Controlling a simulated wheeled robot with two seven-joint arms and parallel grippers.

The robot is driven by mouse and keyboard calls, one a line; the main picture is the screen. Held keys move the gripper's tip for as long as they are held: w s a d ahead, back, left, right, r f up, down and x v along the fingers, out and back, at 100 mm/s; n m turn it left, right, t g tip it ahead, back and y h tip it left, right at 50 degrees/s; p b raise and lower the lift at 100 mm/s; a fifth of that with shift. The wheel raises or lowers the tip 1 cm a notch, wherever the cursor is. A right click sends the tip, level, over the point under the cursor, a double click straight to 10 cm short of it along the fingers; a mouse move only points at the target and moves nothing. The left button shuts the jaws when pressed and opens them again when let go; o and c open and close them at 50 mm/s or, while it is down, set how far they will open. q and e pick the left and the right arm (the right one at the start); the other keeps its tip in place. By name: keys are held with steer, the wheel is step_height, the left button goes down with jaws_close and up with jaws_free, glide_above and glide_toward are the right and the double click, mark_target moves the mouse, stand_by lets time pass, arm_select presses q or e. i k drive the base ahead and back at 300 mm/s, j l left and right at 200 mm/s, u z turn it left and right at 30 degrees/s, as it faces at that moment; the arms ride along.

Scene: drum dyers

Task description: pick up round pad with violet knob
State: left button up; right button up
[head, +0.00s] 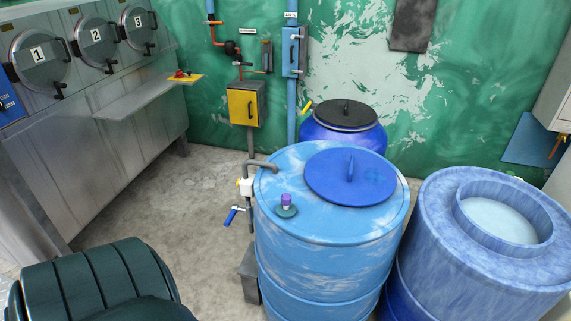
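The round pad (287,212) is a small dark green disc with a violet knob standing up from its middle. It lies on the top of the light blue drum (330,255), near the left side of that top, apart from the drum's round blue lid (350,178). The pad looks flat and its knob upright. Neither of my grippers shows in the head view, so I cannot see whether they are open or shut.
A pipe with a blue-handled valve (234,214) stands at the drum's left. A marbled blue drum (480,235) stands close on the right and a dark-lidded drum (345,116) behind. A dark green ribbed object (90,280) fills the lower left. Bare floor lies between.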

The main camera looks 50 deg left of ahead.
mark_target(286, 209)
steer(key=u, duration=1.55)
steer(key=i+l, duration=0.15)
steer(key=i, duration=0.35)
